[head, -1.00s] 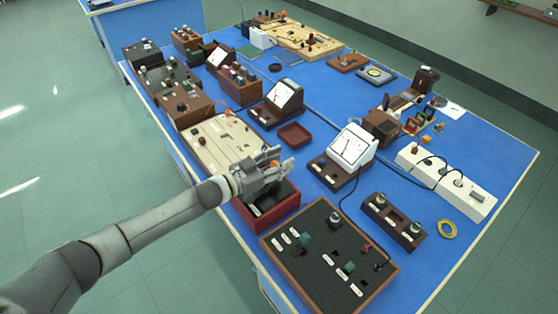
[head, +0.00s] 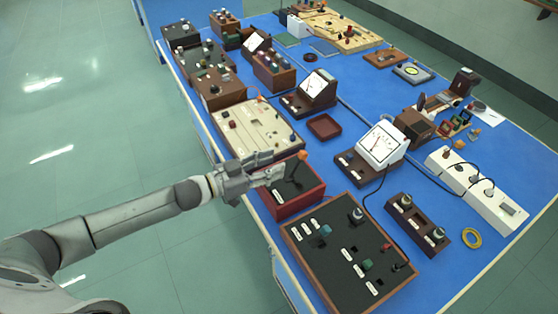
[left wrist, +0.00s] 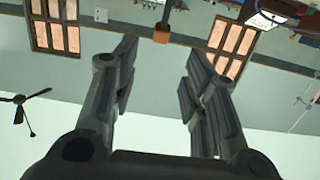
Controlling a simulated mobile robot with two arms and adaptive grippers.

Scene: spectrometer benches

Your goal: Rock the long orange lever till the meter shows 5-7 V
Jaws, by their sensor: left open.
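The orange-tipped lever (head: 302,156) stands on the dark top of a red box (head: 296,206), tilted toward the upper right in the head view. Its orange end also shows in the left wrist view (left wrist: 161,35), at the top, beyond the gap between my fingers. My left gripper (head: 277,174) is open and empty, just left of the lever and apart from it. Its two fingers (left wrist: 160,85) are spread in the wrist view. A white meter (head: 381,146) on a brown base faces me; its needle shows, but the scale is too small to read. My right gripper is not in view.
A black panel with knobs (head: 322,235) lies in front of the red box. A cream board (head: 245,118) lies behind it, and a small empty red tray (head: 324,126) to its back right. A white terminal strip (head: 478,190) stands at the right. Blue tabletop is clear around the tray.

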